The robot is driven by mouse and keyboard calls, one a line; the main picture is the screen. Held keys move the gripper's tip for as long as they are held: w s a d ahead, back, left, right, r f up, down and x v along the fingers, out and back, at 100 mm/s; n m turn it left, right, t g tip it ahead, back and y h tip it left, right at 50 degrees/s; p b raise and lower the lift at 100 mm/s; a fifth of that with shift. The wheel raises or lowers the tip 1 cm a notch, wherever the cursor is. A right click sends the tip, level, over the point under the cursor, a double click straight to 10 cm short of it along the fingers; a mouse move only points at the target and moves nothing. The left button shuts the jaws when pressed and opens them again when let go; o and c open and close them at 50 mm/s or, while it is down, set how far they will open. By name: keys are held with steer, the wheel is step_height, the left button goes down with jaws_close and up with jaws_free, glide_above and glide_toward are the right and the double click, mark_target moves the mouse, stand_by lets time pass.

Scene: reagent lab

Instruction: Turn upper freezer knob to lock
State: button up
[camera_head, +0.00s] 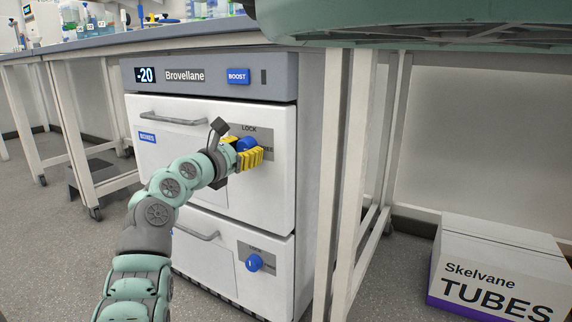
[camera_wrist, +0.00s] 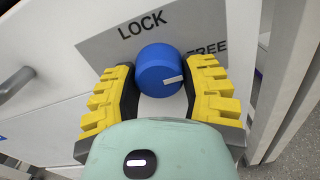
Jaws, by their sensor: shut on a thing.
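The upper freezer knob (camera_head: 247,144) is blue and sits on a grey plate on the upper freezer door. In the wrist view the knob (camera_wrist: 158,68) shows a white mark pointing right, below the word FREE; the word LOCK is above the knob. My gripper (camera_head: 250,157), with yellow ribbed fingers, is at the upper knob. In the wrist view its fingers (camera_wrist: 160,82) stand on both sides of the knob and are shut on it. The fingers hide part of the plate in both views.
The lower door has its own blue knob (camera_head: 254,262) and a handle (camera_head: 197,232). The upper handle (camera_head: 173,118) is to the left of my gripper. A bench leg (camera_head: 342,190) stands right of the freezer. A TUBES box (camera_head: 490,246) sits on the floor at right.

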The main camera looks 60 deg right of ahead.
steer(key=shift+c, duration=1.3)
steer(key=shift+r+p, duration=0.1)
steer(key=shift+p, duration=0.3)
steer(key=n+p, duration=0.1)
steer(key=p, duration=0.2)
steer(key=shift+s+r+n, duration=0.1)
steer(key=shift+r+n, duration=0.15)
steer(key=shift+n, duration=0.15)
steer(key=n+p, duration=0.5)
steer(key=p, duration=0.2)
steer(key=shift+f, duration=0.1)
steer(key=n+p, duration=0.5)
steer(key=shift+n+p, duration=0.35)
steer(key=shift+n, duration=0.05)
steer(key=n+p, duration=0.3)
steer(key=shift+s+n, duration=0.1)
steer(key=shift+n, duration=0.3)
steer(key=shift+n+p, duration=0.5)
steer(key=shift+n, duration=0.3)
steer(key=shift+f, duration=0.1)
